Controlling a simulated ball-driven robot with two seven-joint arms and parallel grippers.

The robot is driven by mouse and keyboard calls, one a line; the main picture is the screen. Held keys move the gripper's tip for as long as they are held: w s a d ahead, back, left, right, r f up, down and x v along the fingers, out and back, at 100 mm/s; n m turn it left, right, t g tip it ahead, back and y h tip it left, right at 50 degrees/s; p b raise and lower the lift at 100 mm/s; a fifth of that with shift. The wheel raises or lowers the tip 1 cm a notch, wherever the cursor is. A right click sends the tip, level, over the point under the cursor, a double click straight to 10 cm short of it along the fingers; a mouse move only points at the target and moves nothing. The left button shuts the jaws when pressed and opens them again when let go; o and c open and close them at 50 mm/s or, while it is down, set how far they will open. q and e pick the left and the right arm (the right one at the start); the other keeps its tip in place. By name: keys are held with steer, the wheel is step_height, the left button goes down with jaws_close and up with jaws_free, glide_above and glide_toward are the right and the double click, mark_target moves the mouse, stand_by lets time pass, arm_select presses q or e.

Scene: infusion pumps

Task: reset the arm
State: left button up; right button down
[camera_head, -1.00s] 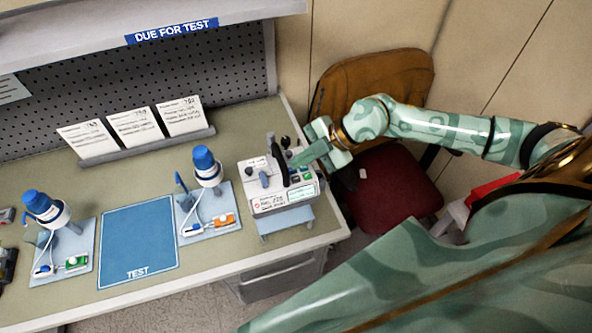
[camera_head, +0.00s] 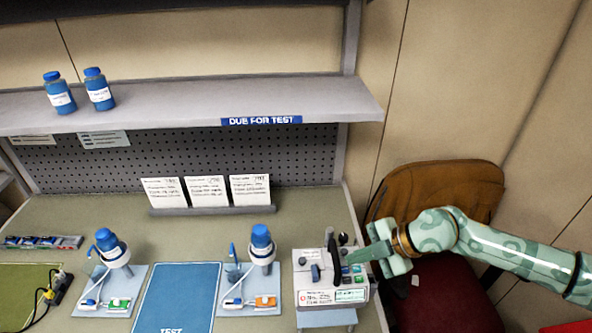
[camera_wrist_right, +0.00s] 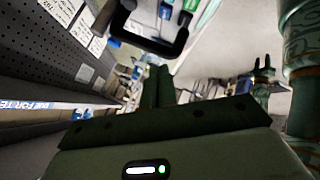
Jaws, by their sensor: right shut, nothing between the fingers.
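My right gripper (camera_head: 352,257) is shut and empty. Its fingers point left, at the upper right of the white infusion pump (camera_head: 312,284), close to its black handle (camera_head: 332,246). I cannot tell whether they touch it. In the right wrist view the closed fingers (camera_wrist_right: 158,88) stand below the black handle (camera_wrist_right: 150,42) in the picture, with nothing between them. My left arm is outside the head view. A small dark two-pronged shape in the right wrist view looks like my left gripper (camera_wrist_right: 262,75), too small to judge its jaws.
The pump stands near the bench's right end. Two blue-topped devices (camera_head: 262,240) (camera_head: 110,243) stand left of it, around a blue TEST mat (camera_head: 172,295). Cards (camera_head: 207,190) stand behind, under a shelf (camera_head: 180,105) with two blue bottles. A chair (camera_head: 440,190) is right of the bench.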

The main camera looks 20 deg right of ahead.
steer(key=w+a+r+m+t+y, duration=0.2)
steer(key=a+r+m+t+y, duration=0.15)
steer(key=a+r+t, duration=0.75)
steer(key=s+d+f+m+g+h, duration=0.1)
steer(key=s+d+f+m+h, duration=0.15)
steer(key=d+m+h, duration=0.4)
steer(key=s+d+f+m+h, duration=0.1)
steer(key=s+d+m+h, duration=0.25)
steer(key=d+h, duration=0.45)
steer(key=s+f+g+h, duration=0.1)
steer(key=s+f+g, duration=0.7)
steer(key=s+f, duration=0.15)
steer(key=s+a+f+g+y+b, duration=0.15)
steer(key=f+b, duration=0.45)
steer(key=f, duration=1.3)
steer(key=s+a+f+g+y+b, duration=0.2)
steer(key=f+b, duration=0.5)
steer(key=f, duration=1.1)
steer(key=s+f+m+g+b, duration=0.1)
steer(key=s+f+b, duration=0.4)
steer(key=s+f, duration=0.5)
steer(key=s+f+m+g+b, duration=0.1)
steer(key=s+f+b, duration=0.5)
steer(key=f, duration=1.1)
steer(key=s+m, duration=0.1)
steer(key=s, duration=0.3)
steer(key=shift+s+a+f+y, duration=0.3)
steer(key=shift+s+y, duration=0.05)
steer(key=shift+s, duration=0.05)
